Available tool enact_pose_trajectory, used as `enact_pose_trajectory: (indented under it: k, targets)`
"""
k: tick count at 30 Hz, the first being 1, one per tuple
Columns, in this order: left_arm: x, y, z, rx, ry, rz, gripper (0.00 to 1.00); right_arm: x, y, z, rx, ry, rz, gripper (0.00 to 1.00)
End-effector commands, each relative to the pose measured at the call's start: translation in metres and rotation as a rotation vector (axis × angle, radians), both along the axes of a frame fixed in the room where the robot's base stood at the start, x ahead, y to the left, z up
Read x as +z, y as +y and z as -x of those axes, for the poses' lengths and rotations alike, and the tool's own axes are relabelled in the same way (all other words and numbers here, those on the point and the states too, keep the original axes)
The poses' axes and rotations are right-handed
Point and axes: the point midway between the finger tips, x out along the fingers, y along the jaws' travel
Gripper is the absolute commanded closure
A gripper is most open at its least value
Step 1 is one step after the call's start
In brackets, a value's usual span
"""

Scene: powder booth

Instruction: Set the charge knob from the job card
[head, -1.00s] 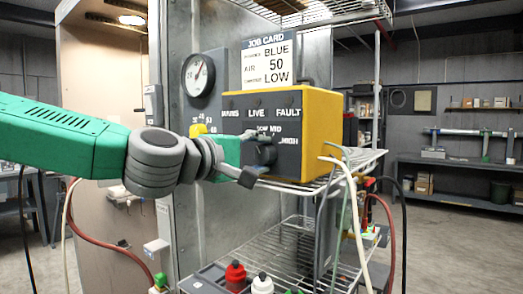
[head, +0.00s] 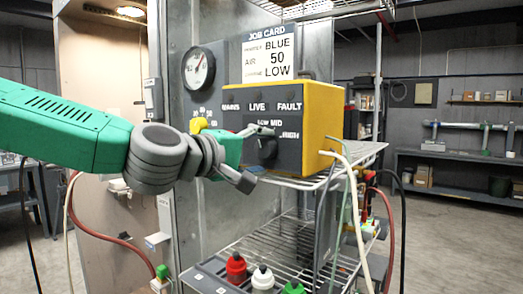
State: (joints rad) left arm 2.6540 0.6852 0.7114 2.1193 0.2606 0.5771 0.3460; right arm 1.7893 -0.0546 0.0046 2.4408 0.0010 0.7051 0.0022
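The yellow control box (head: 325,120) with a dark front stands on a wire shelf. Its dark charge knob (head: 266,150) sits below the LOW, MID and HIGH labels; its pointer direction is hard to tell. The job card (head: 268,58) above reads BLUE, AIR 50 and LOW. My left gripper (head: 254,157) is open in front of the box. One finger shows near the knob's top and the other below and left of it. I cannot tell whether either finger touches the knob. The gripper's body hides the panel's lower left. My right gripper is not in view.
A round gauge (head: 198,68) and a yellow knob (head: 198,125) are left of the box. Below, a tray holds red (head: 236,267), white (head: 262,279) and green (head: 293,288) capped bottles. Hoses (head: 352,205) hang at the right of the wire shelf (head: 365,153).

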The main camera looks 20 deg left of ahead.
Motion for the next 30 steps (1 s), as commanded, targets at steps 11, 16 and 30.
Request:
enact_pose_trajectory:
  k: [11,16,30]
  targets:
    - [0.007,0.005,0.009,0.002,-0.011,0.002,0.45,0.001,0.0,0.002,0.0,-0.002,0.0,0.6]
    - [0.009,0.018,0.039,0.001,-0.011,0.005,0.45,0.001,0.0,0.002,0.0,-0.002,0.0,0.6]
    - [0.011,0.05,0.103,0.0,-0.004,0.006,0.45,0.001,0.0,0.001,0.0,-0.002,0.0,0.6]
